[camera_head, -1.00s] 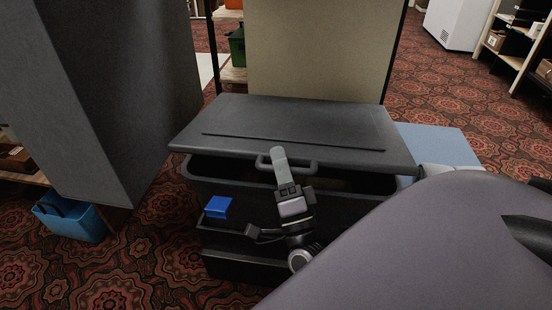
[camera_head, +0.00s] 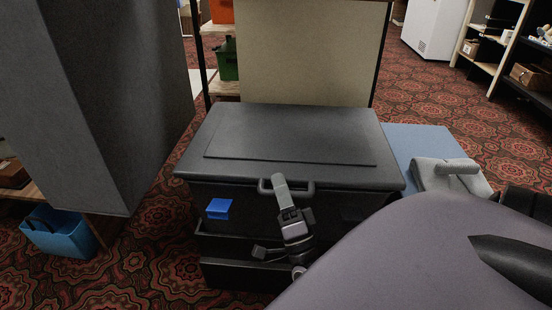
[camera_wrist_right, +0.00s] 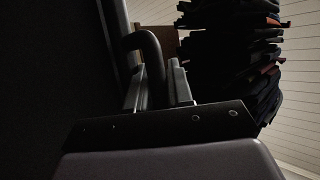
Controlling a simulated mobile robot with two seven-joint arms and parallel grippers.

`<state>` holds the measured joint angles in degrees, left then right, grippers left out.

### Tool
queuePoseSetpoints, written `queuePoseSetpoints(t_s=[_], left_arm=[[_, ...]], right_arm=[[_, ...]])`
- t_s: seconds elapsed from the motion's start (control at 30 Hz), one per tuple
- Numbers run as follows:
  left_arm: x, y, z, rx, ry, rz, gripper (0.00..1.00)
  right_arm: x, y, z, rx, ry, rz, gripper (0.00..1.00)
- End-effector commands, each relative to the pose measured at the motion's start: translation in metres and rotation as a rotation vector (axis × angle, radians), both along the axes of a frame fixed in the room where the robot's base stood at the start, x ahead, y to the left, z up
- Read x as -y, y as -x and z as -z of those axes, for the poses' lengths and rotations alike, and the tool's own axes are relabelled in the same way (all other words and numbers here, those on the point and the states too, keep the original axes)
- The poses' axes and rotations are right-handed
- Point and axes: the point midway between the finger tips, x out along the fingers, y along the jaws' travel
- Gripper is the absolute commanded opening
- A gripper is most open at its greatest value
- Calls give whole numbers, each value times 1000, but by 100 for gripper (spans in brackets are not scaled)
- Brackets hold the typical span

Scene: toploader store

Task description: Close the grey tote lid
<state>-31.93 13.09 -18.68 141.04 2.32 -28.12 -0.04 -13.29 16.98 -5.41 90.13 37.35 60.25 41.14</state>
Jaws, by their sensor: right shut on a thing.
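A loop handle (camera_head: 307,189) sticks out at the lid's front. My right gripper (camera_head: 277,183) is shut on this handle, and its arm comes from below. In the right wrist view, the curved handle (camera_wrist_right: 152,52) passes between the fingers of the right gripper (camera_wrist_right: 157,85). My left gripper is not in view.
A light blue box (camera_head: 408,143) with a folded grey item (camera_head: 450,177) stands at the right. A blue basket (camera_head: 60,235) is on the floor at left. A beige panel (camera_head: 305,55) stands behind.

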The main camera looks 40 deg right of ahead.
Motion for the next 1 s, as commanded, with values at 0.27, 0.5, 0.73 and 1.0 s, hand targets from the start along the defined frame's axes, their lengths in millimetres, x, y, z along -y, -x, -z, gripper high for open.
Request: queuePoseSetpoints(t_s=[0.27,0.5,0.73,1.0], left_arm=[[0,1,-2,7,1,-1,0],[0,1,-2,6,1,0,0],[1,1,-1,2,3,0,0],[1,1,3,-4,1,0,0]], right_arm=[[0,1,11,-19,-10,-14,0],[0,1,11,-19,-8,-14,0],[1,1,11,-19,-8,-14,27],[-2,0,13,-16,-7,-12,27]])
